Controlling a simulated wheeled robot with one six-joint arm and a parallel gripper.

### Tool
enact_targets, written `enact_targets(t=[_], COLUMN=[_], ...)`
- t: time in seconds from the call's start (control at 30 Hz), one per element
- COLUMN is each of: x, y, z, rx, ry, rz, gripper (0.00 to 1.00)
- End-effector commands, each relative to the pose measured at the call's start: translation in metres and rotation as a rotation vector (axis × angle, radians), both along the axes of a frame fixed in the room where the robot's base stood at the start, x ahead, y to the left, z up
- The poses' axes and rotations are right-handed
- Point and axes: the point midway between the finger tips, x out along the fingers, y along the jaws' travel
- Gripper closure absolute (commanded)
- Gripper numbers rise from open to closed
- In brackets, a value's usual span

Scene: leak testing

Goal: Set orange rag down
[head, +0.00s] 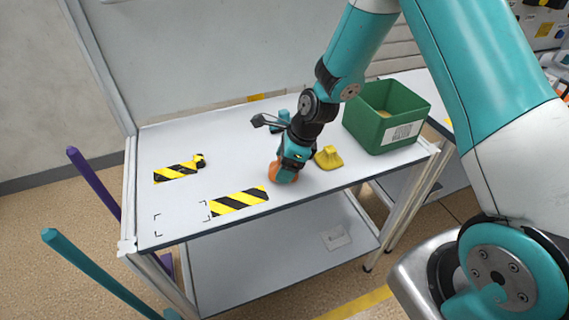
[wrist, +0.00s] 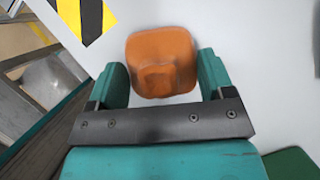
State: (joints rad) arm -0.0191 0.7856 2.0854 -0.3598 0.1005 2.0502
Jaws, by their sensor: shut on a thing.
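The orange rag (wrist: 160,50) is between the two fingers of my gripper (wrist: 162,80) in the wrist view. It looks like a flat square with a raised knob, and the knob end is at the fingers. In the head view the rag (head: 279,172) shows at the lower left of my gripper (head: 287,176), low over the white table (head: 228,172). My gripper is shut on it. Whether the rag touches the table top is hard to tell. My gripper hides part of the rag in the head view.
A yellow rag-like piece (head: 328,158) lies just right of my gripper. A green bin (head: 377,138) stands at the right end. A corner-marked area (head: 182,222) at the front left is empty.

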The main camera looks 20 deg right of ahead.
Motion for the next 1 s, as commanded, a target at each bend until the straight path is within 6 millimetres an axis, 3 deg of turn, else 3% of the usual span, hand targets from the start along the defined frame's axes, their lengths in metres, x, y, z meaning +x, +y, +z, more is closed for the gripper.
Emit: enact_targets(t=[0.4,0.43,0.5,0.83,1.0], x=[0.000,0.000,0.000,0.000,-0.004], y=[0.000,0.000,0.000,-0.001,-0.012], z=[-0.009,-0.008,-0.007,-0.001,0.026], rx=[0.000,0.000,0.000,0.000,0.001], ry=[-0.002,-0.002,-0.002,-0.003,-0.007], rz=[0.001,0.001,0.001,0.000,-0.001], gripper=[0.68,0.18,0.02,0.00,0.00])
